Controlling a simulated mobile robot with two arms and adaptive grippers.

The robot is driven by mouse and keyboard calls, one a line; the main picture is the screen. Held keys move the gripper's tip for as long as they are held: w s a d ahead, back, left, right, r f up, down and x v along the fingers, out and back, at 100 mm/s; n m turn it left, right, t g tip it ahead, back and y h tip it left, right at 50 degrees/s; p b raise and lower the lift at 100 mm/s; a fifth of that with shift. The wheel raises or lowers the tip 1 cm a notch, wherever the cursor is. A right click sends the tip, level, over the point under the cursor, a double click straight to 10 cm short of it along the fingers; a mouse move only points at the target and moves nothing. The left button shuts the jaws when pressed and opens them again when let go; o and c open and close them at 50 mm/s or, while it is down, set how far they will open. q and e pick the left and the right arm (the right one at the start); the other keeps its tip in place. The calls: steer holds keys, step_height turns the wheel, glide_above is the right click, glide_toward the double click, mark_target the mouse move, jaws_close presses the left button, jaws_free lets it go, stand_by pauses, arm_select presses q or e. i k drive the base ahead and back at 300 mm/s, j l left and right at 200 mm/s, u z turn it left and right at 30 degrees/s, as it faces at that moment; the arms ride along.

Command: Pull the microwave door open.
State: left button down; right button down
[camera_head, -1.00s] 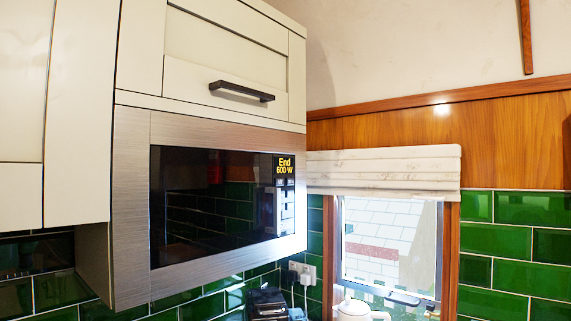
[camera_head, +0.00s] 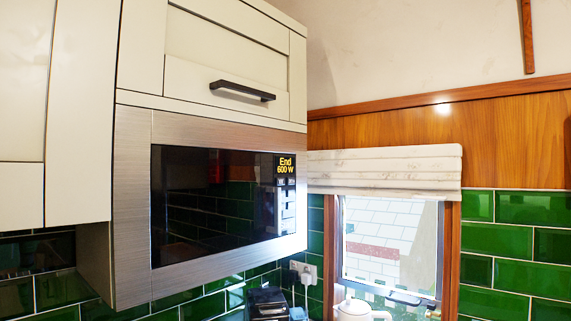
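The microwave (camera_head: 215,205) is built into the cabinet in the middle left of the head view. It has a brushed steel frame (camera_head: 131,210) and a dark glass front that reflects green tiles. Its door looks shut. A display (camera_head: 285,165) at its upper right reads "End 600 W", with small buttons below it. I see no separate handle on the door. Neither of my grippers is in view.
A cream cupboard with a dark bar handle (camera_head: 242,91) sits directly above the microwave. Tall cream cabinets (camera_head: 80,110) stand at the left. Below are a toaster (camera_head: 267,303), a white kettle (camera_head: 355,309) and wall sockets (camera_head: 303,270). A window with a blind (camera_head: 385,168) is at the right.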

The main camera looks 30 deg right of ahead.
mark_target(205, 202)
steer(key=l+z, duration=0.25)
steer(key=z, duration=0.15)
steer(key=l+z, duration=0.25)
steer(key=z, duration=0.15)
steer(key=l+z, duration=0.3)
steer(key=z, duration=0.15)
